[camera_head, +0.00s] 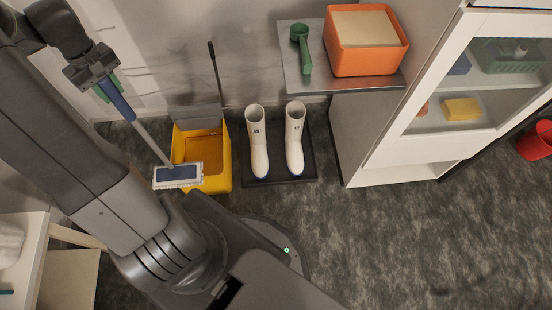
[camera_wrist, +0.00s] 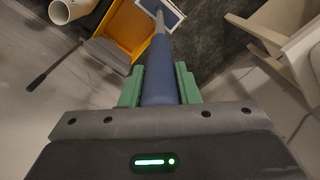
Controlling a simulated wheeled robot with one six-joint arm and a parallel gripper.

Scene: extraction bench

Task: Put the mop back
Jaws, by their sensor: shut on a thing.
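The mop (camera_head: 150,143) has a blue grip, a grey pole and a flat blue head with a white fringe. My gripper (camera_head: 108,90) is shut on the blue grip at the upper left of the head view. In the wrist view, the green fingers (camera_wrist: 159,88) clasp both sides of the grip. The mop hangs tilted, its head (camera_head: 178,176) at the lower right, in front of the yellow bucket (camera_head: 222,171) and overlapping its near left edge. I cannot tell whether the head touches the bucket or the floor. The bucket also shows in the wrist view (camera_wrist: 125,30).
White boots (camera_head: 257,145) stand on a dark tray (camera_head: 280,178) right of the bucket. A thin dark rod (camera_head: 215,72) rises behind the bucket. A metal shelf (camera_head: 292,62) holds a green scoop (camera_head: 302,50) and an orange bin (camera_head: 365,62). Open floor (camera_head: 400,235) lies at the right.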

